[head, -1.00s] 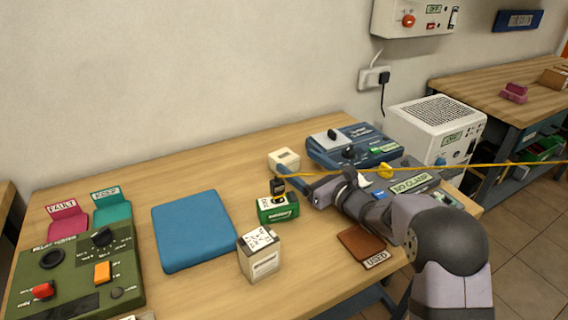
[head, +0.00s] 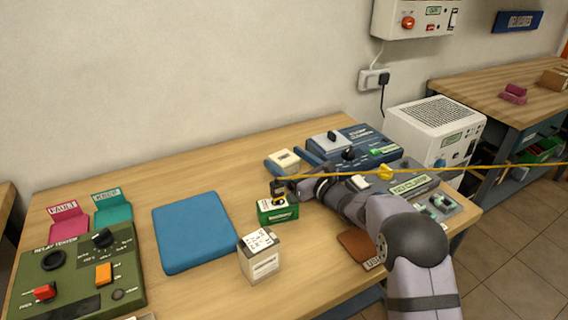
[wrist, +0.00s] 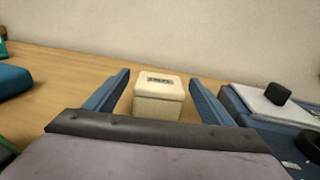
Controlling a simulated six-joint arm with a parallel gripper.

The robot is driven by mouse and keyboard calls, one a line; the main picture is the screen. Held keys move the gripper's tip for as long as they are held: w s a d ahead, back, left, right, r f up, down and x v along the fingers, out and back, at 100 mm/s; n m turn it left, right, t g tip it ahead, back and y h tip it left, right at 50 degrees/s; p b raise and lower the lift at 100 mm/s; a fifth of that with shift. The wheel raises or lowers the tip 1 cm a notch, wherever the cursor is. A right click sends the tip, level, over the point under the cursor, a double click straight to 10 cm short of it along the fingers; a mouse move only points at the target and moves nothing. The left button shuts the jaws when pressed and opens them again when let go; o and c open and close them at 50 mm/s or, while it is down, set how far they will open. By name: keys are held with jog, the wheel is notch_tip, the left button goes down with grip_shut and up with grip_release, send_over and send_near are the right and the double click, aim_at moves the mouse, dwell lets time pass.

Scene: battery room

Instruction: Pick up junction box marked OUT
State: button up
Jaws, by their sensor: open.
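A cream junction box (head: 284,158) stands at the back of the bench, left of the blue charger unit. In the wrist view the same box (wrist: 159,92) is upright with a small dark-lettered label on its top, too small to read surely. My gripper (head: 281,161) is open, with one blue finger on each side of the box. In the wrist view my gripper (wrist: 159,78) shows gaps between the box and both fingers. The lower front of the box is hidden by my gripper's body.
A green battery (head: 277,210) with a black and yellow top and a white battery (head: 260,260) stand nearby. The blue unit (head: 352,145) with knobs is close on the right. A yellow cord (head: 480,167) crosses above the arm. A blue mat (head: 193,230) lies empty at left.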

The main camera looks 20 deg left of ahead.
aim_at(284, 157)
jog(key=shift+x, duration=0.75)
jog(key=shift+c, duration=0.7)
jog(key=c, duration=1.1)
jog(key=shift+r, duration=0.2)
notch_tip(284, 157, up, 10)
jog(key=shift+f, duration=0.15)
